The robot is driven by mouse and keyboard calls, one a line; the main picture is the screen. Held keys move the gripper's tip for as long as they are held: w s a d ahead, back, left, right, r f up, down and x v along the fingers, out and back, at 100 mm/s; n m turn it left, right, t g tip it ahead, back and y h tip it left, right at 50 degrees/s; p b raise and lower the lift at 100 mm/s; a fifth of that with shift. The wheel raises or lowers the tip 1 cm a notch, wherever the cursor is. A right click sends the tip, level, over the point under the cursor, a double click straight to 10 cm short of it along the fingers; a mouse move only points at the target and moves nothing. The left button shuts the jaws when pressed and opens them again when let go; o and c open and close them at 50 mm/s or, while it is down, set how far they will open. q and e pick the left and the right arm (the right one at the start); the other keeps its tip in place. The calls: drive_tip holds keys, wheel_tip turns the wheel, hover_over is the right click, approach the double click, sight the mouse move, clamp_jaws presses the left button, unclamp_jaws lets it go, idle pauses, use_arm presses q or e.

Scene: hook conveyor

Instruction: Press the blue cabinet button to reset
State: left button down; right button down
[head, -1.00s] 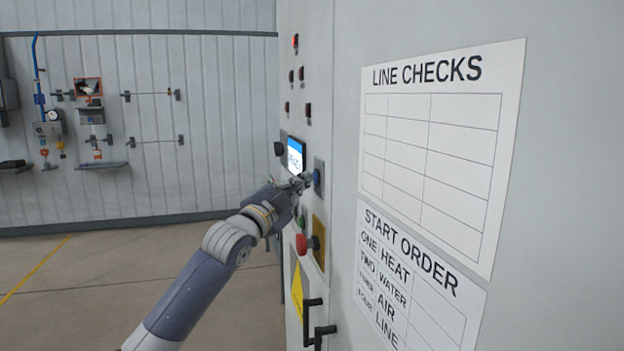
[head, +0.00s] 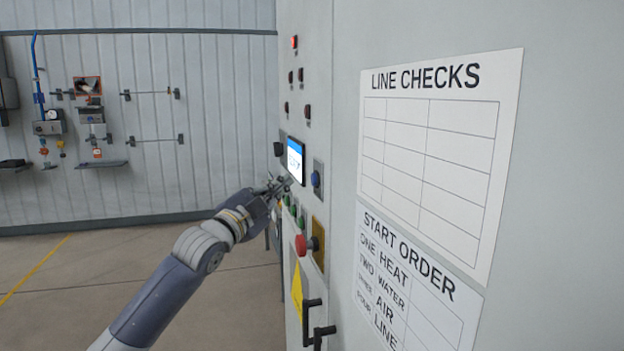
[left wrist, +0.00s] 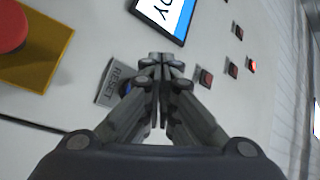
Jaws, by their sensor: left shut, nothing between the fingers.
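The blue button (head: 316,179) sits on a grey plate on the cabinet front (head: 340,120), right of the small screen (head: 296,160). My left gripper (head: 283,184) is shut and empty, in front of the cabinet and left of the button, with a visible gap between them in the head view. In the left wrist view the shut fingers (left wrist: 159,70) partly cover the blue button (left wrist: 126,88), and its plate marked RESET (left wrist: 112,84) shows beside them. My right gripper is not in view.
A red mushroom button (head: 301,245) on a yellow plate and several green buttons (head: 293,210) sit below. A black handle (head: 314,325) sticks out lower down. Small red lamps (head: 294,42) are above. Open floor (head: 60,290) lies to the left.

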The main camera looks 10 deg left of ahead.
use_arm(q)
drive_tip(key=shift+s+a, duration=0.35)
drive_tip(key=shift+a, duration=0.55)
